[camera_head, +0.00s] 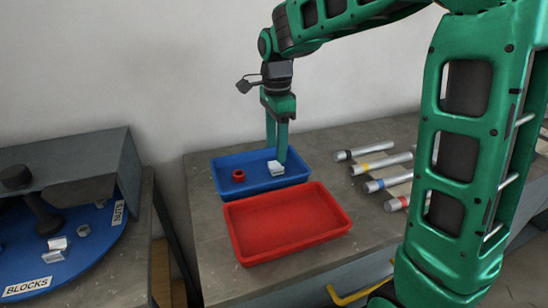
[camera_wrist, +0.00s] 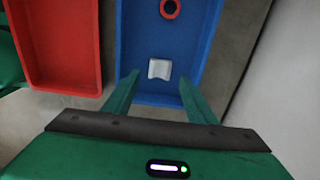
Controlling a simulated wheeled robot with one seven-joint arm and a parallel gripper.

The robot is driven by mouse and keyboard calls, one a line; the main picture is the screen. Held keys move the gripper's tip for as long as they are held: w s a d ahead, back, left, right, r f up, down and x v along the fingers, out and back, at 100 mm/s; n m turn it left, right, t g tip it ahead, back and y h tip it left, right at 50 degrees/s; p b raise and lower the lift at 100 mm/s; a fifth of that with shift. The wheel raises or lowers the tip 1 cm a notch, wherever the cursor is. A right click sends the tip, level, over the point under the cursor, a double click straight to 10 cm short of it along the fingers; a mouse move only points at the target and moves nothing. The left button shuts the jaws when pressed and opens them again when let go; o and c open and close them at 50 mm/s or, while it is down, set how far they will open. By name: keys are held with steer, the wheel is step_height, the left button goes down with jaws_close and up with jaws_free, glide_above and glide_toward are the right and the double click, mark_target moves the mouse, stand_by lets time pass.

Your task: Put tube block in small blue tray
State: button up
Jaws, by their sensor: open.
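The small blue tray (camera_head: 222,162) stands on the grey workbench, behind the red tray. A silver-white block (camera_head: 275,168), which looks like the tube block with its hollowed face, lies on the tray floor. The block also shows in the wrist view (camera_wrist: 160,69), inside the blue tray (camera_wrist: 137,30) and just beyond my fingertips. My gripper (camera_head: 278,158) points down over the tray at the block. In the wrist view my gripper (camera_wrist: 159,75) has its fingers spread apart, with nothing held between them. Whether a finger touches the block is unclear.
A red ring (camera_head: 238,175) lies in the blue tray, left of the block. An empty red tray (camera_head: 290,222) sits in front. Several metal cylinders with coloured bands (camera_head: 375,163) lie to the right. A blue turntable (camera_head: 90,250) holding small parts stands at left.

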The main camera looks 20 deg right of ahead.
step_height(320, 180, up, 7)
stand_by(0.3)
steer(key=s+d+f+n, duration=0.2)
steer(key=s+d, duration=0.3)
steer(key=s, duration=0.2)
steer(key=s+d+f+n, duration=0.2)
steer(key=s+d+n, duration=0.1)
steer(key=s+d, duration=0.2)
steer(key=s+d+f+n, duration=0.2)
steer(key=s+d, duration=0.3)
steer(key=s, duration=0.4)
steer(key=shift+s+d+f+n, duration=0.3)
steer(key=shift+s+d+n, duration=0.1)
steer(key=shift+n, duration=0.1)
steer(key=s+f+n, duration=0.1)
steer(key=s, duration=0.2)
steer(key=s+f+n, duration=0.1)
steer(key=s+f, duration=0.1)
steer(key=s, duration=0.1)
steer(key=s+d+f+n, duration=0.1)
steer(key=s, duration=0.2)
steer(key=shift+d+f+n, duration=0.1)
steer(key=shift+f+n, duration=0.2)
steer(key=shift+w, duration=0.1)
steer(key=shift+w+f, duration=0.25)
steer(key=shift+w, duration=0.45)
steer(key=shift+s, duration=0.1)
